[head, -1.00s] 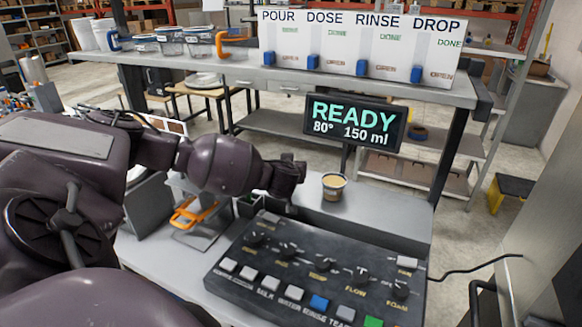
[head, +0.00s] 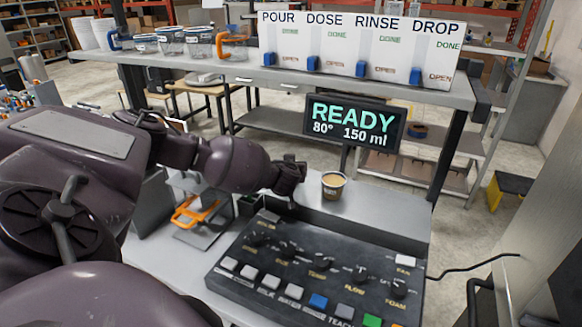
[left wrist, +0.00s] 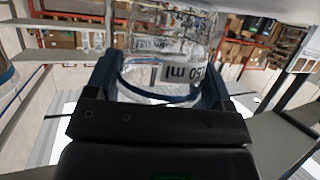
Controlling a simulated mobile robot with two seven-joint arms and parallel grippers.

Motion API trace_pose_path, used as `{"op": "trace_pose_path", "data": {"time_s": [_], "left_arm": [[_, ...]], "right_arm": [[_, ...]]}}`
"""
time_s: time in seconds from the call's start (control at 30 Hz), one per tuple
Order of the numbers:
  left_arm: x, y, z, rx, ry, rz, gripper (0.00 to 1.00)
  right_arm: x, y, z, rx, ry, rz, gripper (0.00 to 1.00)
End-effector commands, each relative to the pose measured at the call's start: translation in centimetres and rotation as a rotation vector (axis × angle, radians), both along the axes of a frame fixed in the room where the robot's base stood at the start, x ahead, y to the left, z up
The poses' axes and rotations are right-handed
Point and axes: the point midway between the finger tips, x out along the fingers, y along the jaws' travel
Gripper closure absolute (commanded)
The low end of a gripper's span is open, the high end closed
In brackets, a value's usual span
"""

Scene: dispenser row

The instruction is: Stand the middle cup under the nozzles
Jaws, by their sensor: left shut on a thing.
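My left gripper (head: 294,176) reaches in from the left, just above the back edge of the control panel. In the left wrist view, a clear cup (left wrist: 172,45) with dark "50 ml" lettering is between the dark blue fingers, which are shut on it. I cannot make out this cup in the head view. Several clear cups (head: 171,42) stand in a row on the upper shelf, one with an orange handle. My right gripper is not in view.
A dispenser row (head: 360,48) marked POUR, DOSE, RINSE, DROP stands on the upper shelf (head: 300,78). A READY display (head: 354,122) hangs below it.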

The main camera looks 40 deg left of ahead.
Motion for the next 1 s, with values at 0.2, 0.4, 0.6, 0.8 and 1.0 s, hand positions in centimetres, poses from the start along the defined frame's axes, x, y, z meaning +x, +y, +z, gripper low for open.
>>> {"op": "trace_pose_path", "data": {"time_s": [0.2,0.4,0.6,0.8,1.0], "left_arm": [[0.0,0.0,-0.3,-0.001,0.001,0.000,0.19],[0.0,0.0,-0.3,0.000,0.000,0.000,0.00],[0.0,0.0,-0.2,0.000,0.000,0.000,0.00],[0.1,0.0,-0.2,0.002,-0.001,0.000,0.00],[-1.0,-0.7,0.0,-0.002,0.001,-0.001,0.00]], "right_arm": [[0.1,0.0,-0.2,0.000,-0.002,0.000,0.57],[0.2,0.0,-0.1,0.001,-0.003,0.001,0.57],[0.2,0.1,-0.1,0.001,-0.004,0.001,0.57],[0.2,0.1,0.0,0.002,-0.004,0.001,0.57],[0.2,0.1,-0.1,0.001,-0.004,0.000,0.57]]}}
